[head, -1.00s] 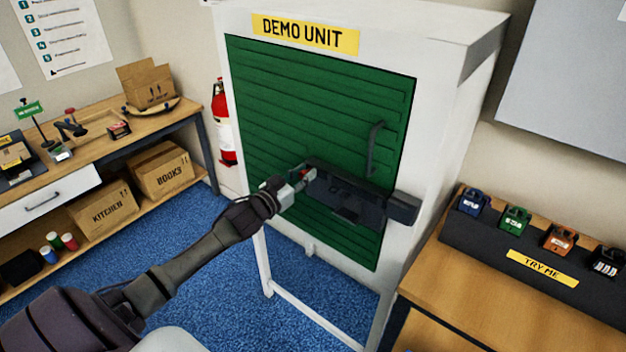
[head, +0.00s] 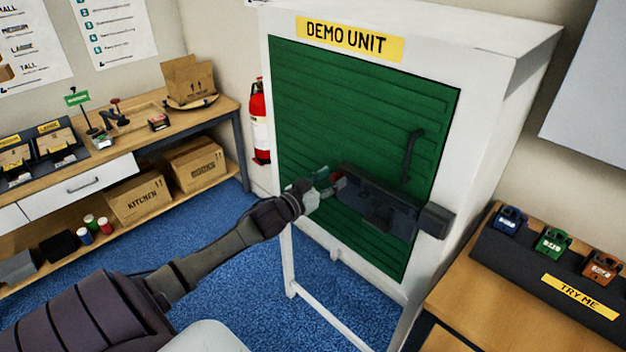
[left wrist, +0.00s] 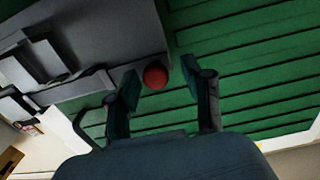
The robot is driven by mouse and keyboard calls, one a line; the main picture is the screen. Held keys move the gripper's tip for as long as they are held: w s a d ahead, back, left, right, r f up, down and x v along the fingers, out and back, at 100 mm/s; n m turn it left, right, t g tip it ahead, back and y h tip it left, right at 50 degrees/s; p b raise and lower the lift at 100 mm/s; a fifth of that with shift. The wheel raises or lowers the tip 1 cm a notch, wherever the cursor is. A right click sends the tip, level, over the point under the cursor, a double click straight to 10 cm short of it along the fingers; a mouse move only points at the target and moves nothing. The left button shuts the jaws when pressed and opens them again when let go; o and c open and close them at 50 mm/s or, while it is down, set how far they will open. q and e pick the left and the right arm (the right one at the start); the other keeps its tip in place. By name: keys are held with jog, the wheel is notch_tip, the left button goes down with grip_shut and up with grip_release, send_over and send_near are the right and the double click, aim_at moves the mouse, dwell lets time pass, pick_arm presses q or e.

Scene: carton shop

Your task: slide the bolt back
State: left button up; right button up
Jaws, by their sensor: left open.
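The dark bolt housing (head: 378,207) is on the green ribbed door (head: 330,110) of the white demo unit. A dark catch block (head: 436,220) sits at the door's right edge on the frame. The bolt's red knob (head: 338,181) is at the housing's left end. My left gripper (head: 325,190) is open at that end. In the left wrist view, the round red knob (left wrist: 155,75) shows between the tips of my spread fingers (left wrist: 161,86), with gaps on both sides. Whether it lies inside the tips or just beyond is hard to tell. My right gripper is out of view.
A dark vertical handle (head: 412,155) stands out from the door above the bolt. A bench with a dark rack (head: 515,258) of coloured units is at right. A shelf bench with cartons (head: 140,196) and a fire extinguisher (head: 259,120) are at left. Blue floor is open below.

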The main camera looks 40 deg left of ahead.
pick_arm(q)
jog(key=s+a, duration=0.1)
jog(key=s, duration=0.9)
jog(key=shift+s, duration=0.4)
jog(key=shift+a+f, duration=0.1)
